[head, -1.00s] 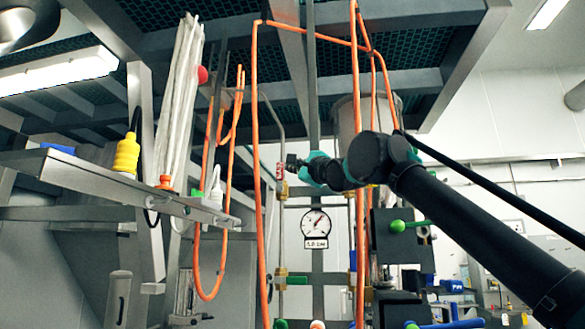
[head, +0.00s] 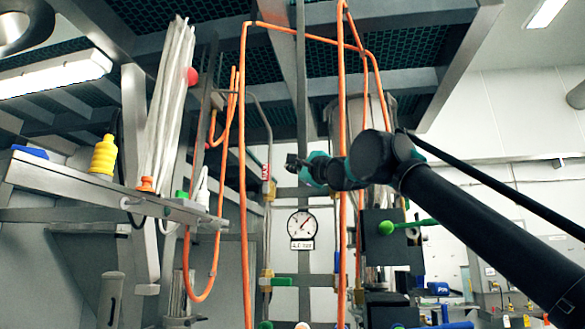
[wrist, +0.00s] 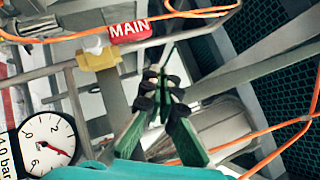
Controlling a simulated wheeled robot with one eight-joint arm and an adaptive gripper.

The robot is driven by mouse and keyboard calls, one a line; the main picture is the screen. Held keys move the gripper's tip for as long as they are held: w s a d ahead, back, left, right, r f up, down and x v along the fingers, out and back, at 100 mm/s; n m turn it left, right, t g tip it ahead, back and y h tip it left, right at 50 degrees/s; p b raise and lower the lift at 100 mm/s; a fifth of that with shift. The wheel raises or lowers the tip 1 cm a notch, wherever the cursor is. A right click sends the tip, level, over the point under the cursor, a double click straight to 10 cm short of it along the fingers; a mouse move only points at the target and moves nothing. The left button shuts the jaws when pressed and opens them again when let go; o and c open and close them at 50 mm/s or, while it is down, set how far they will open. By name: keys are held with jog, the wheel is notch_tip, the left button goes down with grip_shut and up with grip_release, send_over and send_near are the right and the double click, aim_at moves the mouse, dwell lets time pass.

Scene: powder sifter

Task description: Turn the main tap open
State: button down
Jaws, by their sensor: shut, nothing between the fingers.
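The main tap shows in the head view as a brass valve body (head: 268,190) with a red piece (head: 266,172) marked with lettering just above it, on a vertical pipe. In the wrist view the red piece reads MAIN (wrist: 130,30), beside the brass body (wrist: 98,58) at the upper left. My gripper (head: 293,163) is just right of the red piece in the head view, with a small gap in the picture. In the wrist view its dark fingertips (wrist: 163,87) are together and empty, right of and below the tap. Depth between them is hard to judge.
A round gauge (head: 302,224) hangs below my gripper. Orange hoses (head: 244,180) run close on both sides. A green-handled valve (head: 280,282) sits lower, and a green-knobbed lever (head: 405,227) stands right. A metal shelf (head: 110,192) with bottles is at left.

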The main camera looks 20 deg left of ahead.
jog(key=s+d, duration=0.5)
jog(key=d, duration=0.3)
jog(key=shift+s, duration=0.2)
jog(key=shift+s, duration=0.1)
